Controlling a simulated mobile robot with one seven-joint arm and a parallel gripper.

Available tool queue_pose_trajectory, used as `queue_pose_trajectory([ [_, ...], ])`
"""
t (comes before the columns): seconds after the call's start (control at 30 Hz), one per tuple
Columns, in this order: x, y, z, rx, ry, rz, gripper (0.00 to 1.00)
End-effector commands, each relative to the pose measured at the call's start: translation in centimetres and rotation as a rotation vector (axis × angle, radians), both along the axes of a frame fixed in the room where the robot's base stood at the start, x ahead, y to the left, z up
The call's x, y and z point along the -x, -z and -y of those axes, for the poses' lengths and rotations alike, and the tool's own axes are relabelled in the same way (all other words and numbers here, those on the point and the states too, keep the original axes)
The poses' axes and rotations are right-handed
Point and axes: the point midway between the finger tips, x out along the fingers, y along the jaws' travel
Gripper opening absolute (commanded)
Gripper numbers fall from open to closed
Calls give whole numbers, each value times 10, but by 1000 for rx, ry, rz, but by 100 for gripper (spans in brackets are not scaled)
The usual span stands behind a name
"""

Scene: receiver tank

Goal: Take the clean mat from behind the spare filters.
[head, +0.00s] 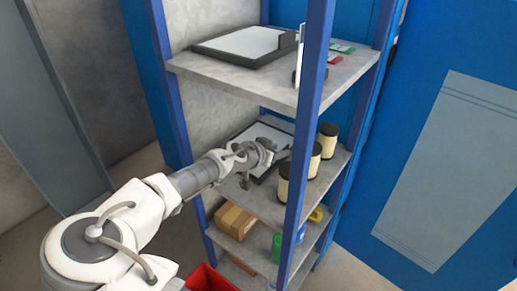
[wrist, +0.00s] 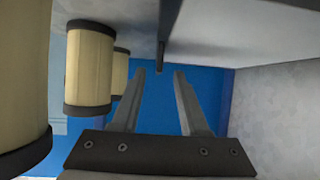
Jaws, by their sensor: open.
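In the head view a flat mat (head: 264,131), white with a dark border, lies on the middle shelf, partly hidden by my gripper (head: 280,156). Cream filters (head: 284,184) with black ends stand in a row to its right. In the wrist view two filters (wrist: 90,68) fill the left side, with part of another behind. My gripper (wrist: 160,78) is open and empty. A thin dark edge (wrist: 164,30), apparently the mat's border, shows between its fingertips in the picture. I cannot tell whether they touch it.
Blue posts (head: 305,130) frame the rack, one close to the filters. The top shelf (head: 340,75) is overhead and holds another dark-framed white panel (head: 245,42). Below are a cardboard box (head: 234,221) and a green item (head: 277,247). A red bin (head: 208,279) stands below my arm.

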Motion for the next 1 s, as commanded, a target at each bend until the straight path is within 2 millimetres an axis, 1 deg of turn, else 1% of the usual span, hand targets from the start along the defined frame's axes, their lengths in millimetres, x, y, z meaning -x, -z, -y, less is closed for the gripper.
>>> queue_pose_trajectory([
  [0.03, -5, 5, 7, 0, 4, -1, 44],
  [0.2, -18, 14, 15, 1, 2, -1, 44],
  [0.5, -21, 16, 17, 1, 0, 0, 44],
  [0.57, -21, 16, 17, 1, 0, 0, 35],
  [0.7, -21, 16, 17, 1, 0, 0, 10],
  [0.77, -21, 16, 17, 1, 0, 0, 0],
  [1.0, -21, 15, 17, 1, 0, 0, 0],
])
